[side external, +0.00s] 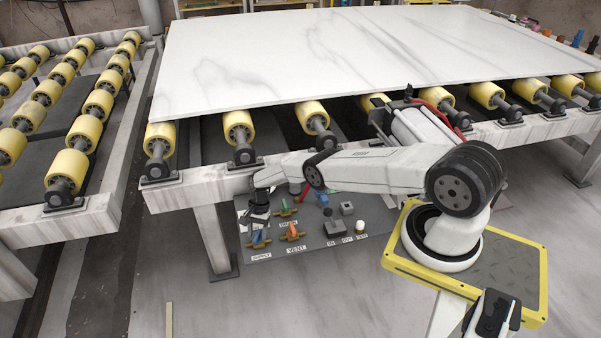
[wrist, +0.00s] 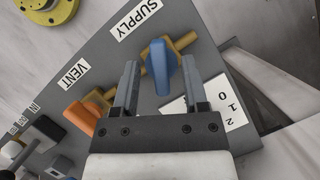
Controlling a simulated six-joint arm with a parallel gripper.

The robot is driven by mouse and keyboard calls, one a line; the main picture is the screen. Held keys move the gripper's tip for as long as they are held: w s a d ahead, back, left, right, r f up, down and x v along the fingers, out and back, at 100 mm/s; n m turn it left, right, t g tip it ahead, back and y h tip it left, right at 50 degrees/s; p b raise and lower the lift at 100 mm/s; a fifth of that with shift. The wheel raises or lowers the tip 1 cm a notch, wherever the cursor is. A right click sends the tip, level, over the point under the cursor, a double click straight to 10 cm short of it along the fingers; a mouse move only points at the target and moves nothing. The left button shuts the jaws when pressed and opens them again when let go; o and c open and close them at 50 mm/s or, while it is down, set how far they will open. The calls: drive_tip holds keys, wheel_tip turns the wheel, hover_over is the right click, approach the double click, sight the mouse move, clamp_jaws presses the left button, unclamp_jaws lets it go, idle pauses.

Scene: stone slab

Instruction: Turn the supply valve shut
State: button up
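The supply valve's blue lever (wrist: 161,68) sits on a brass pipe body, beside the SUPPLY label (wrist: 136,17) on a grey panel (wrist: 105,48). In the wrist view the lever points along my fingers and lies across the brass pipe at an angle. My gripper (wrist: 160,64) is open, with one finger on each side of the lever and a visible gap on both sides. How deep the fingers reach cannot be told. In the side view my gripper (side external: 258,218) points down just above the blue lever (side external: 258,239).
The orange VENT valve (wrist: 80,117) is close on the left in the wrist view. A white plate marked 0, 1, 2 (wrist: 236,112) lies at the right finger. A green-handled valve (side external: 284,208) stands behind. The slab table's frame (side external: 190,192) is close above the panel.

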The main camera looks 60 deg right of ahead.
drive_tip(key=shift+r, duration=0.15)
idle(0.3)
drive_tip(key=v, duration=0.7)
drive_tip(key=shift+r, duration=0.2)
idle(0.3)
drive_tip(key=shift+d, duration=0.15)
drive_tip(key=o, duration=0.6)
drive_tip(key=shift+w, duration=0.1)
drive_tip(key=w+a+r+m+t, duration=0.1)
drive_tip(key=w+a+m+t, duration=0.1)
drive_tip(key=a+m+t, duration=0.6)
drive_tip(key=s+d+f+m+g+h, duration=0.1)
drive_tip(key=s+d+m, duration=0.4)
drive_tip(key=m, duration=0.5)
drive_tip(key=shift+s+d+g+h, duration=0.3)
drive_tip(key=shift+s+g+h, duration=0.45)
drive_tip(key=shift+h, duration=0.35)
